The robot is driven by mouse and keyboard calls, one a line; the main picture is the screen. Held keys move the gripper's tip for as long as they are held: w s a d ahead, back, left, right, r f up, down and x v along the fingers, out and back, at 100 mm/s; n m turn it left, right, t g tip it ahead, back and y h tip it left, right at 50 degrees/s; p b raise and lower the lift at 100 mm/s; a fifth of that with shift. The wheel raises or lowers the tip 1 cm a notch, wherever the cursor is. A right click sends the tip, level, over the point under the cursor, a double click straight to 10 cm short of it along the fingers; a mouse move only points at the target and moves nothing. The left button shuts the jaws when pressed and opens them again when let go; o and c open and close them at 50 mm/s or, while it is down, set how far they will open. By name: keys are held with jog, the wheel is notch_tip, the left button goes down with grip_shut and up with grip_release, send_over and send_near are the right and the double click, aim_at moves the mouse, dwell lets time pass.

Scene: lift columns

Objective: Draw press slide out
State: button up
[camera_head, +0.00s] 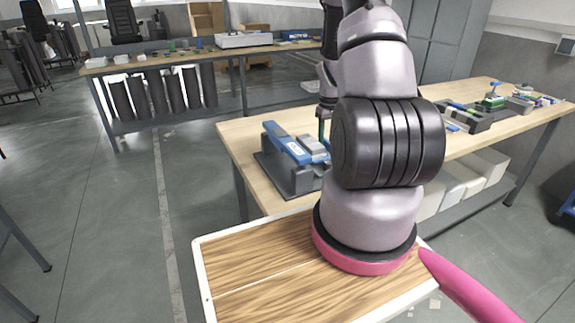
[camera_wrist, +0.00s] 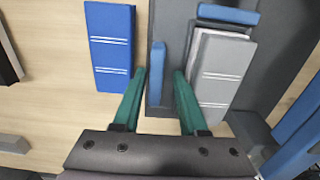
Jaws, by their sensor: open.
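The press fixture (camera_head: 285,178) stands on the near table, a dark grey base with blue and light grey parts on it. In the wrist view its dark base (camera_wrist: 180,22) carries a narrow upright blue piece (camera_wrist: 157,60) and a light grey block (camera_wrist: 222,72) with two white lines. I cannot tell for certain which part is the slide. My gripper (camera_wrist: 159,74) has green fingers, open and apart, with the lower end of the narrow blue piece between the tips. Whether they touch it is unclear. In the head view my arm hides part of the fixture.
A blue block (camera_wrist: 110,48) with white lines lies left of the base in the wrist view. The near table (camera_head: 240,134) holds more fixtures (camera_head: 470,117) at the right. A second bench (camera_head: 185,62) stands behind. Open floor (camera_head: 95,215) lies to the left.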

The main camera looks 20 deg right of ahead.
jog(key=shift+d+r, duration=0.1)
jog(key=shift+r, duration=2.4)
